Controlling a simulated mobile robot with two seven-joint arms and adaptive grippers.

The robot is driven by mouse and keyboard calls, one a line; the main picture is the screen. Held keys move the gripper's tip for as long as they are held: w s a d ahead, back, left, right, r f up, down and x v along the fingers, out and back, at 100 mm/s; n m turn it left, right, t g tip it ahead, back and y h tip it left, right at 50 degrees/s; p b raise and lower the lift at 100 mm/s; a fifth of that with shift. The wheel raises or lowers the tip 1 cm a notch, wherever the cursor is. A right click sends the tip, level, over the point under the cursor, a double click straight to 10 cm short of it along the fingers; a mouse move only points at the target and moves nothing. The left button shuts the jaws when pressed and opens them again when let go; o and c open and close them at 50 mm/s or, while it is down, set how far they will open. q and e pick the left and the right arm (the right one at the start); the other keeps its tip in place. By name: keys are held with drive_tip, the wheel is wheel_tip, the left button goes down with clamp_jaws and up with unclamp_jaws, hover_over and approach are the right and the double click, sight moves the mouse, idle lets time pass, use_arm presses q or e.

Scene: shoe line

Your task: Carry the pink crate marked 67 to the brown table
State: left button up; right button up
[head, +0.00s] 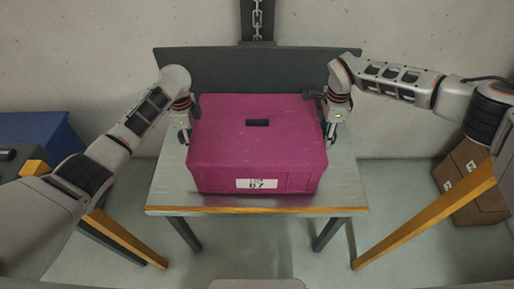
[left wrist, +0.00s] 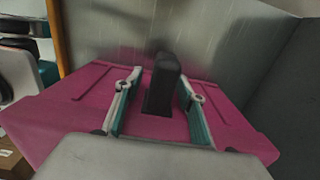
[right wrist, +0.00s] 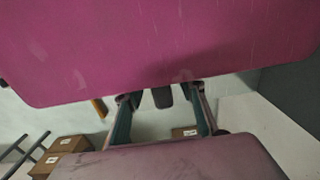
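The pink crate (head: 258,140), with a white label reading 67 on its near side, sits on a grey metal table (head: 175,195) with a wooden front edge. My left gripper (head: 184,132) is at the crate's left side, and my right gripper (head: 331,125) is at its right side. In the left wrist view the crate (left wrist: 75,115) lies around and under the fingers. In the right wrist view the crate (right wrist: 150,50) fills the top, close to the fingertips. I cannot tell whether either gripper is shut on it. No brown tabletop is clearly visible.
A dark panel (head: 225,75) stands behind the crate against the wall. A blue bin (head: 45,135) is at the far left. Brown cardboard boxes (head: 470,185) sit on the floor at the right. Orange-brown legs or beams (head: 425,215) stand at both sides.

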use_arm(q)
clamp_jaws()
use_arm(e)
clamp_jaws()
use_arm(q)
drive_tip(key=shift+w+r, duration=0.1)
drive_tip(key=shift+r, duration=0.05)
use_arm(e)
drive_tip(key=shift+w+r, duration=0.1)
drive_tip(key=shift+r, duration=0.05)
